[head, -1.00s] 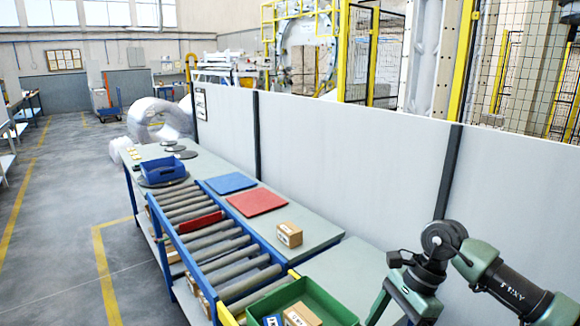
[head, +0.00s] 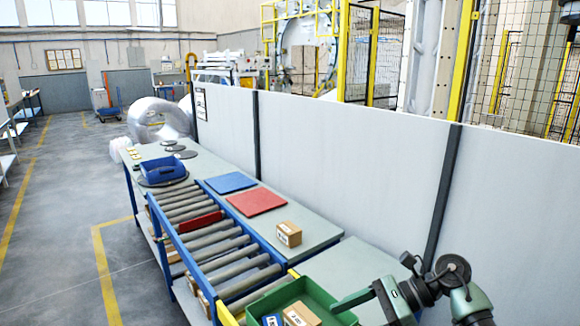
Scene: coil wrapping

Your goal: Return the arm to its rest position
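My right arm comes in at the lower right of the head view, dark green and black, with its wrist joint in front of the white partition. My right gripper (head: 352,301) is at the right rim of the green bin (head: 327,292); I cannot tell whether its fingers are open or shut. Nothing visible hangs from it. My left arm and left gripper are out of view. The green bin holds a small cardboard box (head: 301,315) and a blue item (head: 272,320).
A roller conveyor (head: 215,242) runs along the workbench (head: 330,232). A cardboard box (head: 288,234), a red mat (head: 256,201), a blue mat (head: 231,182) and a blue bin (head: 164,168) sit there. A white partition (head: 350,150) stands behind. The floor at left is clear.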

